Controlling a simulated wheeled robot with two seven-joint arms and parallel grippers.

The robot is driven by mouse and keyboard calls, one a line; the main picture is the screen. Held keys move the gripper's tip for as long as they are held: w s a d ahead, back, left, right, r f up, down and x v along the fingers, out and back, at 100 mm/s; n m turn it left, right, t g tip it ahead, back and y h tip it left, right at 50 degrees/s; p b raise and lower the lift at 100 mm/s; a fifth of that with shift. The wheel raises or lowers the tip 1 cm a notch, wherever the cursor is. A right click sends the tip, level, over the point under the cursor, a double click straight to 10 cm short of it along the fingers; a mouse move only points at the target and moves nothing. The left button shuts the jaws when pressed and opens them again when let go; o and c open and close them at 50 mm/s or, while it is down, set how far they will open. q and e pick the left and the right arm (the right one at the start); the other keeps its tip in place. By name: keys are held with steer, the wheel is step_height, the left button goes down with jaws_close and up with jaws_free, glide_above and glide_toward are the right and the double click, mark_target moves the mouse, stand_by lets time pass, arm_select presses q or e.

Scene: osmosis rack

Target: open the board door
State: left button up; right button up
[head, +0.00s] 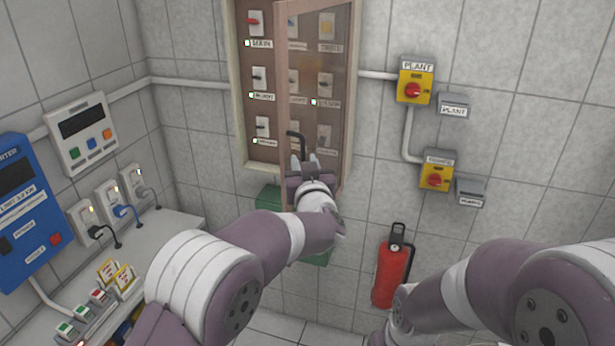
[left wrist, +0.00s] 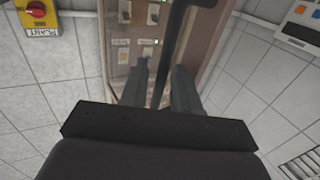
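The board door (head: 345,100), a see-through brownish panel in a frame, stands partly swung out from the wall board (head: 241,90), its left edge away from the board's left side. A black bar handle (head: 302,143) sits low on the door's left edge. My left gripper (head: 305,161) is at this handle. In the left wrist view its two fingers (left wrist: 160,85) stand apart on either side of the black handle (left wrist: 174,40); a gap shows on the left of the bar, and firm contact cannot be seen. My right gripper is not in view; only my right arm shows.
Yellow switch boxes (head: 416,80) (head: 437,171) and conduit are on the wall right of the door. A red extinguisher (head: 391,272) stands below. A green box (head: 268,198) is under the board. A bench (head: 180,228) with plugs and a blue unit (head: 25,210) are at left.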

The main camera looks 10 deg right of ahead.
arm_select(q)
steer(key=s+b, duration=0.5)
steer(key=s, duration=0.7)
steer(key=shift+d, duration=0.35)
steer(key=shift+w, duration=0.1)
